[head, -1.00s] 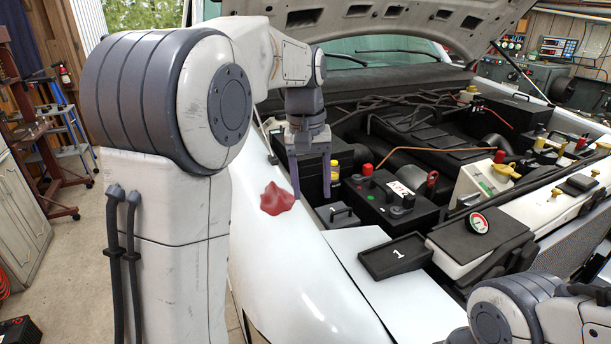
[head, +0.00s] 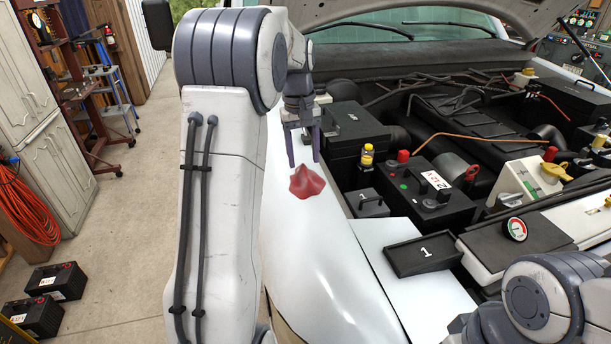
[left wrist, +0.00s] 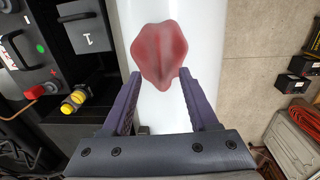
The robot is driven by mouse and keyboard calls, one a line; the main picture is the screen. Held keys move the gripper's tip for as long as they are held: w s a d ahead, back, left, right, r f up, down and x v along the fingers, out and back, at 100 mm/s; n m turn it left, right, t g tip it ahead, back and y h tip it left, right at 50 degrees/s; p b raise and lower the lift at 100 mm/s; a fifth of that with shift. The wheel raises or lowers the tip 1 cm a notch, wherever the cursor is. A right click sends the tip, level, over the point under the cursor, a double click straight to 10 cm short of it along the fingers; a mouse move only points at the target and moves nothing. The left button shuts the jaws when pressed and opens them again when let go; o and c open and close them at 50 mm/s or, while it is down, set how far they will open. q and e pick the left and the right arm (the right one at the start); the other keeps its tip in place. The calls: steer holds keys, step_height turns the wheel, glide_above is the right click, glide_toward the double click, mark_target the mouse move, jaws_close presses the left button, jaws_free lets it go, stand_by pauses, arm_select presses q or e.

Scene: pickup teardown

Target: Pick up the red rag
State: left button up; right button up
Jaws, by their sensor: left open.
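The red rag (head: 307,182) lies crumpled on the white fender (head: 300,235) of the vehicle. It also shows in the left wrist view (left wrist: 159,54), just beyond the fingertips and roughly centred between them. My left gripper (head: 305,163) is open and empty, with its two purple fingers (left wrist: 158,84) pointing down above the fender, close to the rag. I cannot tell the exact height of the fingertips over the fender. Part of my right arm shows at the bottom right of the head view, but its gripper is not seen.
The raised hood (head: 440,10) hangs above. Two batteries (head: 45,297) and an orange hose (head: 33,203) are at the left.

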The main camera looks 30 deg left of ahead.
arm_select(q)
steer(key=shift+d+f, duration=0.1)
steer(key=shift+f, duration=1.1)
jaws_close()
arm_select(e)
steer(key=shift+r, duration=0.45)
arm_select(q)
steer(key=shift+r, duration=0.15)
arm_select(e)
steer(key=shift+f, duration=0.1)
arm_select(q)
steer(key=shift+r, duration=0.2)
steer(key=r, duration=0.2)
steer(key=r+b, duration=0.1)
steer(key=shift+w+d+r, duration=0.2)
steer(key=shift+w+r, duration=0.15)
steer(key=shift+w, duration=0.05)
steer(key=w+d+r, duration=0.6)
steer(key=w, duration=0.2)
steer(key=shift+w+d+r+p, duration=0.15)
steer(key=shift+w+r+p, duration=0.2)
steer(key=shift+p, duration=0.1)
arm_select(e)
steer(key=shift+f, duration=0.1)
arm_select(q)
steer(key=c, duration=0.9)
jaws_free()
